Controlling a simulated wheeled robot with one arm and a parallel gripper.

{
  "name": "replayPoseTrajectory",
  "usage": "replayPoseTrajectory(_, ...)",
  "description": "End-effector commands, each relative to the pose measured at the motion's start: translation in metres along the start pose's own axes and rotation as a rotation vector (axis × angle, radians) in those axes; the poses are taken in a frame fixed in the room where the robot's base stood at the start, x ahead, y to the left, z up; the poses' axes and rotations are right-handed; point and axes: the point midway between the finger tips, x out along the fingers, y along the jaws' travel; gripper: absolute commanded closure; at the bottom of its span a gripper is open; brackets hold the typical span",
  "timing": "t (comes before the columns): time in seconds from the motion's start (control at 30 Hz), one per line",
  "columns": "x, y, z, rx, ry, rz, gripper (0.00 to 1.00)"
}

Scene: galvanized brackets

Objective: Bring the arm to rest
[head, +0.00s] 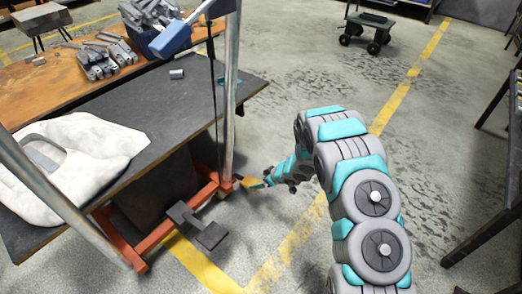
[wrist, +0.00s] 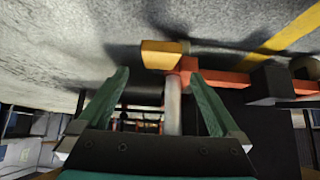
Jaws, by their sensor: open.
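My gripper (head: 268,181) hangs low at the end of my grey and teal arm, which bends up and over to the left in the head view. In the wrist view the two green fingers of my gripper (wrist: 160,95) are spread apart with nothing held between them. Beyond the fingertips are a yellow block (wrist: 160,55) and an orange-red base beam (wrist: 214,78). In the head view, the yellow block (head: 250,182) is just left of my gripper; whether they touch I cannot tell.
A metal post (head: 231,90) rises from the orange base (head: 150,240). A cart (head: 368,25) stands far back. Dark furniture edges the right; floor between is open.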

Motion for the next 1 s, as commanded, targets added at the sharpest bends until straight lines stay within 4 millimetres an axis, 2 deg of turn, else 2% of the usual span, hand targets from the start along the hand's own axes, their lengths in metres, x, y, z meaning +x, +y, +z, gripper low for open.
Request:
replayPoseTrajectory(0.2,-0.004,0.005,-0.001,0.000,-0.006,0.015,0.00)
replayPoseTrajectory(0.27,-0.012,0.013,-0.004,0.001,-0.018,0.040,0.00)
replayPoseTrajectory(0.37,-0.037,0.039,-0.010,0.006,-0.053,0.121,0.00)
replayPoseTrajectory(0.5,-0.091,0.078,-0.018,0.035,-0.127,0.266,0.00)
replayPoseTrajectory(0.7,-0.179,0.114,-0.020,0.111,-0.238,0.449,0.00)
replayPoseTrajectory(0.83,-0.237,0.121,-0.015,0.179,-0.311,0.543,0.00)
replayPoseTrajectory(1.0,-0.312,0.112,-0.009,0.279,-0.397,0.635,0.00)
